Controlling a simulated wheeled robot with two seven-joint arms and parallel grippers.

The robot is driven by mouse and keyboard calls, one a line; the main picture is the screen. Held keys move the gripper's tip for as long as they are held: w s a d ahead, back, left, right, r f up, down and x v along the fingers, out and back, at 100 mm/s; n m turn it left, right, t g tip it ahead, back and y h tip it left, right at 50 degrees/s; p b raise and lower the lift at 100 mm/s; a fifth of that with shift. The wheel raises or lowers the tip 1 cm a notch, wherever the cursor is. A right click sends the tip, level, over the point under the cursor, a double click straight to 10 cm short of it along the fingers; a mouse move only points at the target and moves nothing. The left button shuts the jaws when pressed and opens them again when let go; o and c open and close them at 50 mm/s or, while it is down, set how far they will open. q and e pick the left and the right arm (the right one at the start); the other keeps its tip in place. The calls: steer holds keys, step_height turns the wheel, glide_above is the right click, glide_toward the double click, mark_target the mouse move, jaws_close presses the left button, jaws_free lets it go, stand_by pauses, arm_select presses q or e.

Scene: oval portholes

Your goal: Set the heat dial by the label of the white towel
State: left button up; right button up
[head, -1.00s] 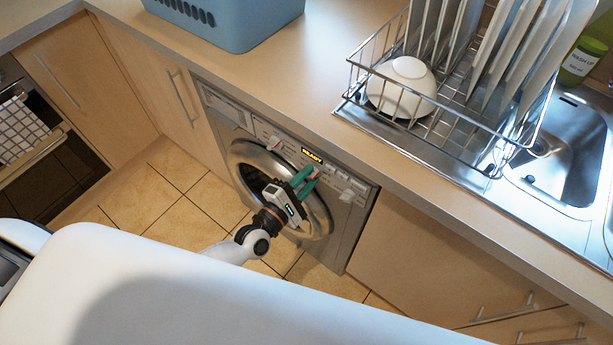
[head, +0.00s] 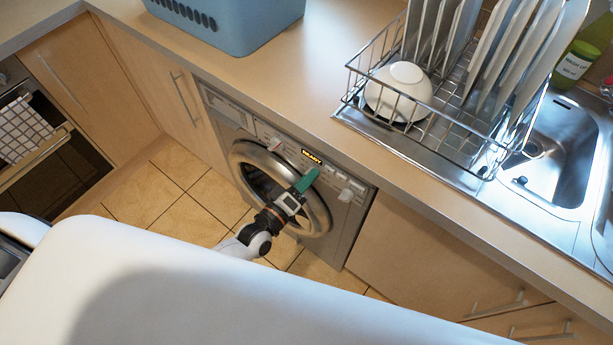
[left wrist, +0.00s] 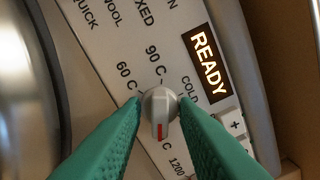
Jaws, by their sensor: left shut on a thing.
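The heat dial (left wrist: 159,104) is a small grey-white knob with a red pointer mark on the washing machine's (head: 222,110) panel. In the left wrist view its red mark points down, near a label ending in "C" that is partly hidden. The labels "60 C", "90 C" and "COLD" show around it. My left gripper (head: 312,173), with green fingers, is shut on the dial, one finger on each side; it also shows in the left wrist view (left wrist: 160,107). In the head view the fingers hide the dial. No towel label is readable.
The machine's display (head: 312,157) reads READY. A checked cloth (head: 22,130) hangs on the oven handle. A blue basket (head: 235,25) and a dish rack (head: 480,150) with a white bowl (head: 398,90) stand on the counter above.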

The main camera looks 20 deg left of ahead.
arm_select(q)
steer(key=m+p, duration=0.1)
steer(key=m, duration=2.3)
steer(key=shift+f+p, duration=0.15)
steer(key=shift+p, duration=0.25)
steer(key=shift+m, duration=0.4)
steer(key=o, duration=1)
steer(key=shift+a, duration=0.1)
steer(key=shift+s, duration=0.15)
steer(key=b+v, duration=0.1)
steer(key=v, duration=1)
steer(key=shift+s+a+b, duration=0.15)
steer(key=shift+s+b, duration=0.15)
steer(key=shift+s, duration=0.1)
